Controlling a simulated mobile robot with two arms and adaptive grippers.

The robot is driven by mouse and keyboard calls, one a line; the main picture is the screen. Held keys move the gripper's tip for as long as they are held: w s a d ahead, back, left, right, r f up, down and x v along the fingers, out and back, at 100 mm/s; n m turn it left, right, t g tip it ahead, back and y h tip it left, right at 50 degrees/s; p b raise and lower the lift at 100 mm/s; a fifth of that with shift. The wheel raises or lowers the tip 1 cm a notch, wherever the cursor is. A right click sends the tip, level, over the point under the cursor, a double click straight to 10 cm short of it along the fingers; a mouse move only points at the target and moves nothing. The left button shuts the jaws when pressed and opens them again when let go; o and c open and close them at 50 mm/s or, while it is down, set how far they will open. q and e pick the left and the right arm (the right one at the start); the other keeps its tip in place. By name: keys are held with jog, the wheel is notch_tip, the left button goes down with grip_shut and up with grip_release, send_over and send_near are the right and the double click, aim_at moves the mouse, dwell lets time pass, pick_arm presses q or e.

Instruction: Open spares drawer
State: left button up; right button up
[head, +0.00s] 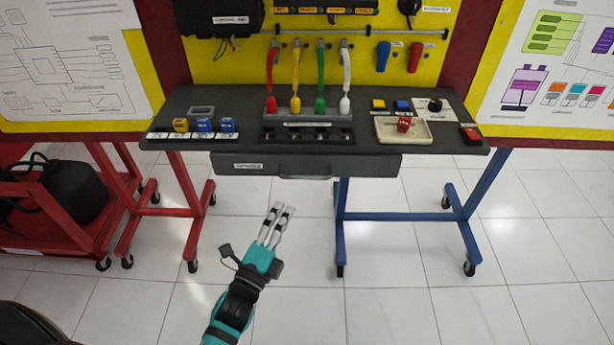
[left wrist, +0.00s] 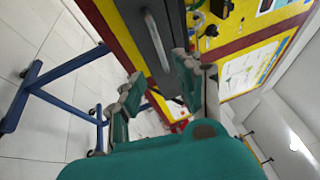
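The spares drawer (head: 350,165) is a dark grey front under the bench top, with a white label at its left. It looks shut. Its bar handle (head: 305,177) is at the lower middle of the front. In the left wrist view the handle (left wrist: 157,40) shows as a grey bar ahead, near the gap between my fingers. My left gripper (head: 282,207) is below and slightly left of the handle in the head view, pointing up toward the bench. Its two fingers are apart and empty, and no contact with the handle shows. My right gripper is not in view.
The bench top (head: 370,105) carries coloured blocks, a rack with several coloured leads and a cream tray (head: 428,131) with a red block. Red legs (head: 185,190) and blue legs (head: 342,215) stand either side of my left gripper. A red cart (head: 45,215) is at the left.

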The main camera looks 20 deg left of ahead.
aim_at(305, 176)
pick_arm(q)
jog(key=p+x, duration=0.1)
jog(key=x, duration=1)
jog(key=shift+w+d, duration=0.15)
jog(key=shift+w, duration=0.25)
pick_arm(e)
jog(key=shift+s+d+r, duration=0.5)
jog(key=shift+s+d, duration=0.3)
pick_arm(q)
grip_shut()
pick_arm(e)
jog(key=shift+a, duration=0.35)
